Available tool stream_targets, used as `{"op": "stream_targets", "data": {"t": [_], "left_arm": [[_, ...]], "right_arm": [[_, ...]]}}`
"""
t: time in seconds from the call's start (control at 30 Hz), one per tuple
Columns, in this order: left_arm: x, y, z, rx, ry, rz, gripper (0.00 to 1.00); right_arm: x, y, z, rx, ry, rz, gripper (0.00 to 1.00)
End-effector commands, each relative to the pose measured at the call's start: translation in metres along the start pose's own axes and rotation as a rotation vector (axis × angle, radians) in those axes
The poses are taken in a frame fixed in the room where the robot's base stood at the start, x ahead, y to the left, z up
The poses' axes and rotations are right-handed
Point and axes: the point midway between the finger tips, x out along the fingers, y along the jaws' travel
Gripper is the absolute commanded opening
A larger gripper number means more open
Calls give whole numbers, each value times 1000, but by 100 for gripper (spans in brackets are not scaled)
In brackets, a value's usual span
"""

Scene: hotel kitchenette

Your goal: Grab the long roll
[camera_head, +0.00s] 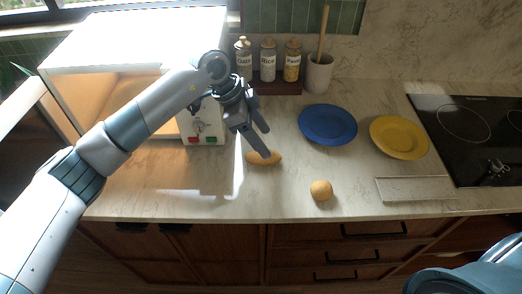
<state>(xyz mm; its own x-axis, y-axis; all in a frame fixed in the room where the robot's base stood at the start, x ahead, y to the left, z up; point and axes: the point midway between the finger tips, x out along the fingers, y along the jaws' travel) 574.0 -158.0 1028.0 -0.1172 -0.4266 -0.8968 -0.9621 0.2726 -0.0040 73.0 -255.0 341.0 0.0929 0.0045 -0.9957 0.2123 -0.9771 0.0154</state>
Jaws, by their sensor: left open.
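The long roll (270,159) is a small tan oblong bread on the countertop, left of the middle of the head view. My left gripper (262,142) points down right at it, with its fingers apart and their tips over or beside the roll. The fingers hide part of the roll, and I cannot tell if they touch it. A round roll (321,190) lies apart from it, nearer the counter's front edge. My right arm shows only at the lower right corner, and its gripper is not in view.
A blue plate (328,124) and a yellow plate (399,137) lie to the right, before a black cooktop (479,133). A flat pale tray (415,189) lies near the front edge. Canisters (267,62) and a utensil crock (319,73) stand behind. A white microwave-like box (135,40) stands left.

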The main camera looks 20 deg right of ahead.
Motion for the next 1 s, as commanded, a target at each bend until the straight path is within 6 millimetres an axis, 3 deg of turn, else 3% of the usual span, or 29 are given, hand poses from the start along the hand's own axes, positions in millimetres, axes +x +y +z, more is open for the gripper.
{"op": "stream_targets", "data": {"t": [0.13,0.43,0.77,1.0], "left_arm": [[-6,-6,13,-33,-68,-9,59],[-5,-5,13,-33,-68,-8,59],[16,-4,14,-32,-66,-6,59],[18,-5,14,-32,-65,-7,59]], "right_arm": [[2,0,6,-1,-4,0,31],[1,0,6,-1,-3,0,31],[-9,0,5,-1,-4,0,31],[-8,0,5,-1,-4,0,31]]}}
